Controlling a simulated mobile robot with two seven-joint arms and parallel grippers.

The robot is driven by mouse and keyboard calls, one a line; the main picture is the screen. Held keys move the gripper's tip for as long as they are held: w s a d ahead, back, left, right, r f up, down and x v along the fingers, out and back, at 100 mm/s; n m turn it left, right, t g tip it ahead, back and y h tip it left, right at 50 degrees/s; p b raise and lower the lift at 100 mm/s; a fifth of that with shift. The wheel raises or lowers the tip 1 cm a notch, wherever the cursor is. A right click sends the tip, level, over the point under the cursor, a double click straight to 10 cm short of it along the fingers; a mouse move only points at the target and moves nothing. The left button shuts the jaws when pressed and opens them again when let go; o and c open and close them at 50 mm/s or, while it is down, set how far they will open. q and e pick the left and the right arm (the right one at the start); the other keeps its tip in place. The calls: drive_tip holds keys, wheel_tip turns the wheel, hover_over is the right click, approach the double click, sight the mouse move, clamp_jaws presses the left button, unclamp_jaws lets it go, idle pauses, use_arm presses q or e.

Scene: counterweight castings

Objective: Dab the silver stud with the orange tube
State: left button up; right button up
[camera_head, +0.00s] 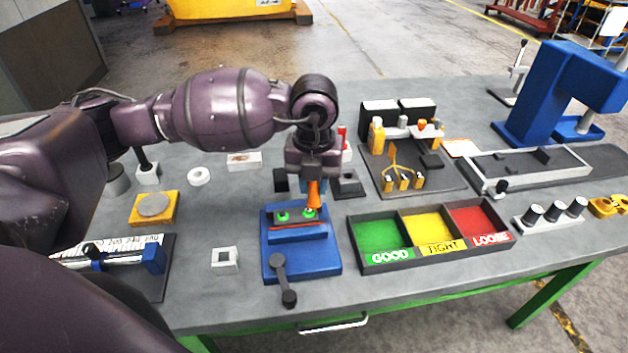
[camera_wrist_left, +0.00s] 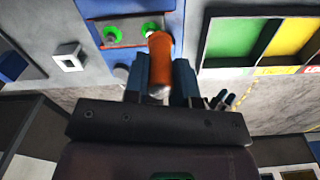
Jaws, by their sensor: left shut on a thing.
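The orange tube (camera_head: 314,197) is held tip-down in my left gripper (camera_head: 313,184), above the blue fixture (camera_head: 325,262). In the left wrist view the tube (camera_wrist_left: 160,60) lies between the two fingers of the left gripper (camera_wrist_left: 160,82). Two small studs with bright green around them, a left one (camera_head: 283,216) and a right one (camera_head: 309,213), sit on the fixture. They also show in the left wrist view, left (camera_wrist_left: 112,34) and right (camera_wrist_left: 149,28). The tube's tip is at or just over the right one; I cannot tell whether it touches. Their silver colour is hard to make out. My right gripper is not in view.
A sorting tray (camera_head: 368,262) with green, yellow and red compartments stands right of the fixture. A dark lever (camera_head: 283,280) lies at the fixture's front. A small white square block (camera_head: 225,260) is to the left. A blue press (camera_head: 540,100) stands at the far right.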

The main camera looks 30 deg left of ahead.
use_arm(q)
drive_tip(key=shift+f, duration=0.15)
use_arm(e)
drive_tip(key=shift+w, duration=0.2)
use_arm(q)
drive_tip(key=shift+r+p, duration=0.3)
drive_tip(key=shift+r, duration=0.65)
drive_tip(key=shift+r+p, duration=0.85)
drive_tip(key=shift+r, duration=0.2)
drive_tip(key=shift+r+p, duration=0.4)
drive_tip(key=shift+r, duration=0.7)
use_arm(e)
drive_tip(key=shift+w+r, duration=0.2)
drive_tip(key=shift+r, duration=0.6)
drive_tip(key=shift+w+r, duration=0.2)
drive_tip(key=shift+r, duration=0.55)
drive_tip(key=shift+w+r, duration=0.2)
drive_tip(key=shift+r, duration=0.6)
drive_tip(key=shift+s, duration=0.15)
